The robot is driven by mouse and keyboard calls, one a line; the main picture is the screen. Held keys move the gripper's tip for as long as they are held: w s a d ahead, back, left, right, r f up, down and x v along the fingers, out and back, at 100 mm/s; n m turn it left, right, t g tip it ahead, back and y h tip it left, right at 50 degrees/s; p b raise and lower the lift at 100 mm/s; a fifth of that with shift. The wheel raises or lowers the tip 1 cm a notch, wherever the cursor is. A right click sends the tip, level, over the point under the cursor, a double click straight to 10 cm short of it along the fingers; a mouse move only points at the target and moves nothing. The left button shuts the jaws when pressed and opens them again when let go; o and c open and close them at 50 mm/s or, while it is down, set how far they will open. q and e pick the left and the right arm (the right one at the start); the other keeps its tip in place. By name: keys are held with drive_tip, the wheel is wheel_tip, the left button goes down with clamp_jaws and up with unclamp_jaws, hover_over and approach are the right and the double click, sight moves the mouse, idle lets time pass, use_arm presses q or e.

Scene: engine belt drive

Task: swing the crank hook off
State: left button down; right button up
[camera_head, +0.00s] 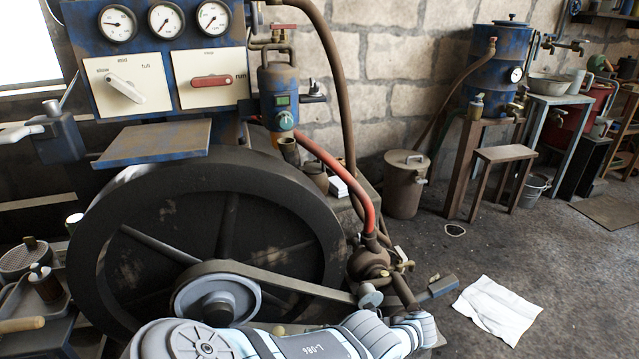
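I cannot single out the crank hook for certain. A dark bar with a grey-blue block end (439,288) sticks out to the right, low beside the brown pump-like fitting (370,262). A large dark flywheel (318,215) stands at the left, with a pale pulley (246,297) and a belt (290,283) in front of it. One pale arm of mine (310,345) lies across the bottom edge, its wrist joints just below the fitting. I cannot tell which arm it is.
A blue gauge panel (150,50) with a white-handled and a red-handled lever is above the flywheel. A red hose (345,178) runs down to the fitting. A white sheet (497,309) lies on the floor at right. Open floor lies beyond, before a stool (505,153).

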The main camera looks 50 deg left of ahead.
use_arm(q)
drive_tip(key=shift+w, duration=0.15)
drive_tip(key=c, duration=1.5)
unclamp_jaws()
drive_tip(key=shift+o, duration=0.4)
